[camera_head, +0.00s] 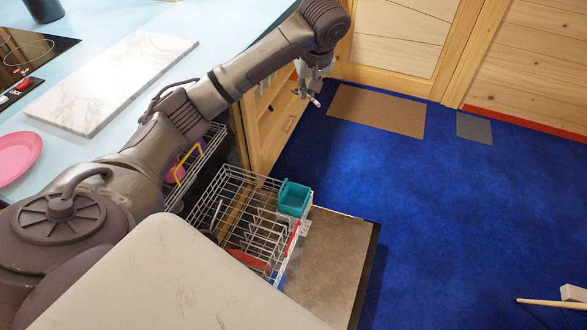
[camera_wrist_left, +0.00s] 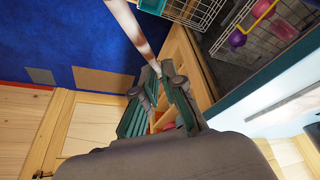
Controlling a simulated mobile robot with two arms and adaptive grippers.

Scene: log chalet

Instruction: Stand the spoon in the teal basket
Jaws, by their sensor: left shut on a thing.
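The teal basket (camera_head: 294,198) sits in the back right corner of the pulled-out lower dishwasher rack (camera_head: 226,182). A piece of it shows at the top edge of the wrist view (camera_wrist_left: 152,5). My left gripper (camera_head: 314,82) is above the floor, beyond and above the basket, apart from it. In the wrist view its fingers (camera_wrist_left: 156,80) are closed on the spoon (camera_wrist_left: 136,36), a long pale and brown piece that runs out of the top of the picture. In the head view only a small pale end of it shows (camera_head: 316,101). My right gripper is not in view.
The open dishwasher door (camera_head: 335,250) lies below the rack. An upper rack (camera_head: 205,150) holds purple and yellow things. A marble board (camera_head: 115,80) and pink plate (camera_head: 15,157) are on the counter. Blue floor to the right is mostly clear, with a brown mat (camera_head: 377,111).

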